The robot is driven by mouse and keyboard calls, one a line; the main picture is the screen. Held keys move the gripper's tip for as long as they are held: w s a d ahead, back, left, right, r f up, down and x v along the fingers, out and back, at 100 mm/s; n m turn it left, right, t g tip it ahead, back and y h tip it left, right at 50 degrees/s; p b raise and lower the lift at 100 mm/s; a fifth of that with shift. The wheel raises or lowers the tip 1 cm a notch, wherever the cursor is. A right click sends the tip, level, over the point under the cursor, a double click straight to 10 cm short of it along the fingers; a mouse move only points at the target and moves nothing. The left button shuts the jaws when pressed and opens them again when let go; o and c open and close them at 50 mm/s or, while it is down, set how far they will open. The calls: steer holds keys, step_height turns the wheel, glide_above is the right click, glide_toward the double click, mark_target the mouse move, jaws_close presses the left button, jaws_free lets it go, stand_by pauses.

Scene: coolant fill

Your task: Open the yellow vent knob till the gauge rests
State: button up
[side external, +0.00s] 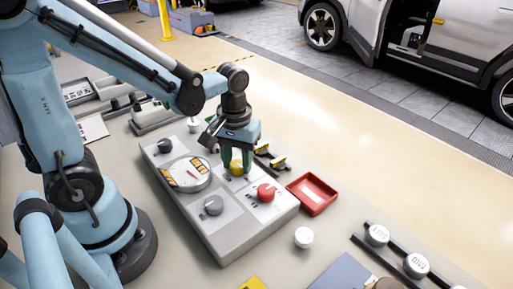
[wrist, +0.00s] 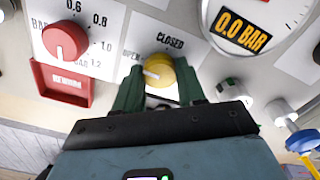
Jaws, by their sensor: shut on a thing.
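The yellow vent knob (side external: 236,168) sits on the grey panel box (side external: 226,241), and my gripper (side external: 236,160) reaches down over it. In the wrist view the yellow knob (wrist: 158,70) lies between my green fingers (wrist: 158,82), which are shut on it. The labels OPEN and CLOSED show beside the knob, and its white mark points left, toward the OPEN side. The round gauge (wrist: 258,20) carries a display reading 0.0 BAR. The gauge (side external: 186,174) also shows on the panel in the side view, where its needle is too small to read.
A red knob (side external: 265,192) stands close to the vent knob, with a red tray (side external: 313,193) beside the box. Grey knobs (side external: 213,205) and (side external: 165,146) stand on the panel too. A white cap (side external: 303,237) lies on the table, whose front middle is fairly clear.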

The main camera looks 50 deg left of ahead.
mark_target(234, 163)
stand_by(0.3)
steer(key=o, duration=1.1)
steer(key=shift+c, duration=0.2)
step_height(234, 163, up, 12)
steer(key=shift+s+a+f+m+t, duration=0.1)
steer(key=shift+f+m+t, duration=0.45)
steer(key=shift+m+t, duration=0.6)
steer(key=shift+s+a+f+m+t, duration=0.1)
steer(key=shift+f+m+t, duration=0.4)
steer(key=shift+m+t, duration=0.65)
steer(key=shift+s+a+f+m+t, duration=0.1)
steer(key=shift+f+m+t, duration=0.45)
steer(key=shift+m+t, duration=0.55)
